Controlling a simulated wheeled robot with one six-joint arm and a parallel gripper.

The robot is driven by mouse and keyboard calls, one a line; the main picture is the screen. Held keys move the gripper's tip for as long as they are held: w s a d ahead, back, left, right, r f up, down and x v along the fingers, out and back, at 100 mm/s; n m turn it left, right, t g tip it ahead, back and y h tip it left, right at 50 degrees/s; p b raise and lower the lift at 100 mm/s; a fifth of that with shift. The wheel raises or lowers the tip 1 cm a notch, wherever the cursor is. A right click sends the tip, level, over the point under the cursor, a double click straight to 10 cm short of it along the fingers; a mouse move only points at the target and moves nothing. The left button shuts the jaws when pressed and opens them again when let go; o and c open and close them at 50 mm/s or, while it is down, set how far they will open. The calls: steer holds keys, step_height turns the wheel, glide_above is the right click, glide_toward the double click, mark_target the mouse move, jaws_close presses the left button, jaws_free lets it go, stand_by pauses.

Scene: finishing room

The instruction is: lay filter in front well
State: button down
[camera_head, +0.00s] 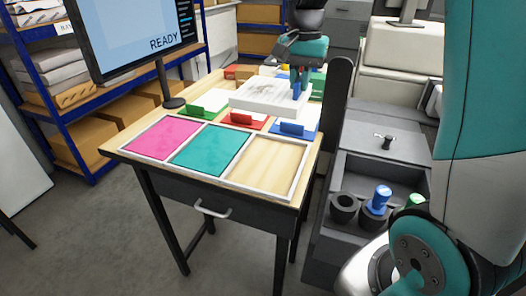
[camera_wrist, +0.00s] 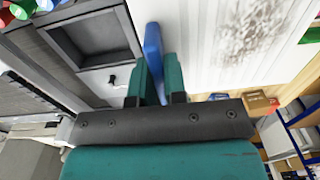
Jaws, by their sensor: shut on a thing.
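The filter (camera_head: 262,94) looks like a thick white slab with grey smudges on top, behind the wells on the wooden table. In the wrist view its white ribbed face (camera_wrist: 215,45) fills the upper right. My gripper (camera_head: 298,88) is shut on an upright blue tab (camera_wrist: 153,45) at the slab's right edge in the head view. Whether the slab touches what lies beneath is unclear. Three framed wells line the table's near side: one pink (camera_head: 162,138), one teal (camera_head: 210,149), and one showing bare wood (camera_head: 268,167) at the right.
A monitor (camera_head: 135,30) stands at the table's left. A grey unit (camera_head: 385,140) at the right holds dark rings (camera_head: 343,208) and a blue-topped item (camera_head: 379,199).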

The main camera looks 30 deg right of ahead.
steer(key=shift+w+a+f+p, duration=0.1)
steer(key=shift+f+p, duration=1)
steer(key=shift+f, duration=3.85)
steer(key=shift+a+f+p, duration=0.1)
steer(key=shift+f+p, duration=0.95)
steer(key=shift+f, duration=3.85)
steer(key=shift+f, duration=0.2)
steer(key=c, duration=1.2)
jaws_free()
steer(key=shift+o, duration=0.2)
steer(key=shift+r, duration=0.1)
